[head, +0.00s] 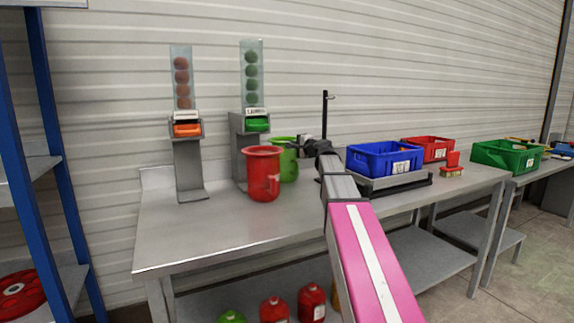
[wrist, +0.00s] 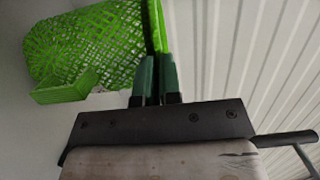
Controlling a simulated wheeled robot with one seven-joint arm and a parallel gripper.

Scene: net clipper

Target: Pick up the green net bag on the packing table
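The green net bag (head: 288,168) stands on the packing table (head: 220,235), partly hidden behind the red jug-shaped container. In the wrist view the bag (wrist: 85,45) shows a bright green lattice, a small flat tab low on its left, and a narrow strip along its right edge. My gripper (head: 300,146) is at the right side of the bag in the head view. In the wrist view the dark green fingers of my gripper (wrist: 156,65) are close together, with the bag's edge strip between their tips. The contact itself is partly hidden.
A red jug-shaped container (head: 261,172) stands just in front of the bag. Two dispensers, with orange (head: 187,130) and green (head: 257,125) parts, stand behind. A blue crate (head: 385,160) on a scale, a red crate (head: 427,148) and a thin black post (head: 324,115) are to the right. The table's front left is clear.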

